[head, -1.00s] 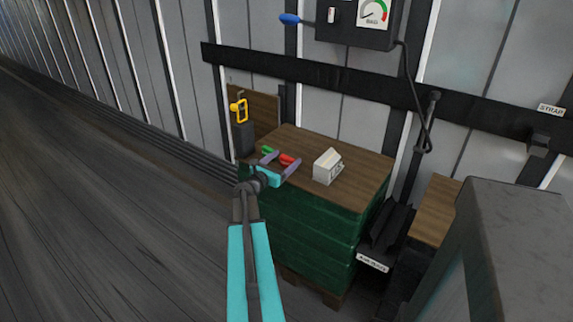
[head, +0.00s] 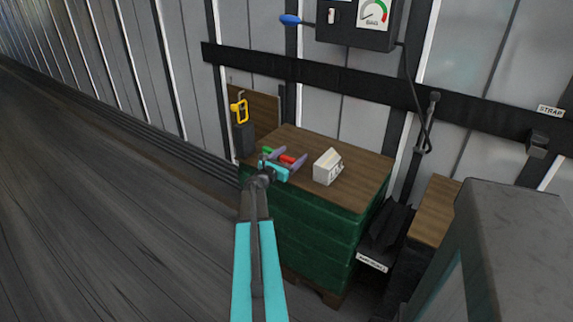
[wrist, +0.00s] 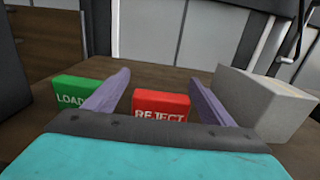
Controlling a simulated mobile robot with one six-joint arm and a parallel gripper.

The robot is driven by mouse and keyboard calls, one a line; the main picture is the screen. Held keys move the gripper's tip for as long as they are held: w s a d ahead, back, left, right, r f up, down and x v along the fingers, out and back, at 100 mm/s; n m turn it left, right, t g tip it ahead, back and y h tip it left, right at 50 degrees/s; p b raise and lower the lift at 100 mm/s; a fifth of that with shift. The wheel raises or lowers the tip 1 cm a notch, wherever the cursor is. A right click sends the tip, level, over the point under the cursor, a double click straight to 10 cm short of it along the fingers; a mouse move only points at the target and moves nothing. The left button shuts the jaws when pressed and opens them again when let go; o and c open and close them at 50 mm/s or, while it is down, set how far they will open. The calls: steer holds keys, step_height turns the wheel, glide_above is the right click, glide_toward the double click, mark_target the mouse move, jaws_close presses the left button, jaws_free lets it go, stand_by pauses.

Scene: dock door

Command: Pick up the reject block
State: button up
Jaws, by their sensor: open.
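The red reject block (wrist: 161,104) lies on the brown wooden top, its face reading REJECT towards me. In the wrist view it sits between my two purple fingers, with gaps on both sides. It also shows in the head view (head: 287,159). The green block (wrist: 80,94), lettered LOAD with its right end hidden, lies just left of my left finger; it also shows in the head view (head: 268,151). My gripper (head: 290,158) is open and empty, its fingers on either side of the red block.
A pale grey box (head: 328,167) stands right of the fingers, close to the right one. The wooden top (head: 352,192) is bare at its right. A wall with a dark rail (head: 300,72) rises behind. A grey block-like post (head: 520,240) stands at front right.

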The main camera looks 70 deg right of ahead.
steer(key=shift+s+d, duration=0.15)
steer(key=shift+d, duration=0.3)
steer(key=c, duration=1.1)
